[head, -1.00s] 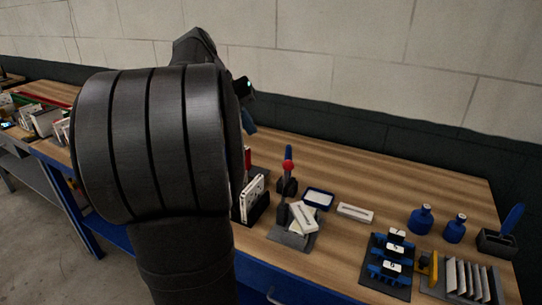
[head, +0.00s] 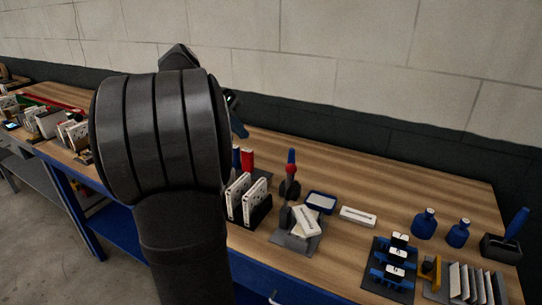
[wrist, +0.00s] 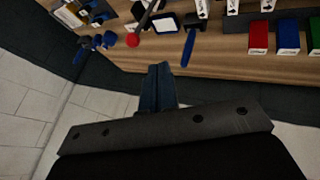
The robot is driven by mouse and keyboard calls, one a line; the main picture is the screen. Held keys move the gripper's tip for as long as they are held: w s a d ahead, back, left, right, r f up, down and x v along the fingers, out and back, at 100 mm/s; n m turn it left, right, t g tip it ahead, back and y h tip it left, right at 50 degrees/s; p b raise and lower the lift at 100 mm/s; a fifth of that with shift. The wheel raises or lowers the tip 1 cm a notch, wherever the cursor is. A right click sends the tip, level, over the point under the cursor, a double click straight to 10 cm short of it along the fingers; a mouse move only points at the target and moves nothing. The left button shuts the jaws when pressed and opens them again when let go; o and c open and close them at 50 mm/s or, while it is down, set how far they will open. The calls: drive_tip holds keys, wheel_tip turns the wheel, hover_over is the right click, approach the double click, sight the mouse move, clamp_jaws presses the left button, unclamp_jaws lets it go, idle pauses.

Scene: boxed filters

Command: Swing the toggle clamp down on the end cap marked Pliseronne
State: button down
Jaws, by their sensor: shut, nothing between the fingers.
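A dark toggle clamp with a red knob (head: 290,169) stands in the middle of the bench; its red knob also shows in the wrist view (wrist: 132,40), at the end of a dark lever. A white slotted piece (head: 305,220) lies tilted on the grey base plate (head: 298,243) in front of it. Another white slotted piece (head: 358,216) lies flat to the right. No marking is legible, so I cannot tell which is Pliseronne. My gripper (wrist: 158,72) is shut and empty, apart from the clamp, over the bench's back edge. In the head view my arm hides most of it.
A blue-rimmed tray (head: 320,202) sits beside the clamp. White panels stand in a black rack (head: 249,210) to the left. Blue bottles (head: 424,223), a blue block fixture (head: 395,262) and a panel rack (head: 469,284) are at the right. The back right bench is clear.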

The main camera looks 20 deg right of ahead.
drive_tip(key=s+d+f, duration=0.3)
drive_tip(key=d+f, duration=0.5)
drive_tip(key=shift+s+d+f, duration=0.2)
drive_tip(key=shift+s+d, duration=0.05)
drive_tip(key=shift+d, duration=0.05)
idle(0.3)
drive_tip(key=s+d+f+m+t+y, duration=0.2)
drive_tip(key=s+d+t+y, duration=0.3)
drive_tip(key=s+d, duration=0.3)
drive_tip(key=s+d+f+t+y, duration=0.2)
drive_tip(key=f+t+y, duration=0.1)
drive_tip(key=f, duration=0.2)
drive_tip(key=s+d+f+m+t+y, duration=0.1)
drive_tip(key=s+d+f+t+y, duration=0.2)
drive_tip(key=f+t, duration=0.1)
drive_tip(key=shift+s+d+f+m, duration=0.15)
drive_tip(key=shift+f+m, duration=0.15)
drive_tip(key=shift+f, duration=0.45)
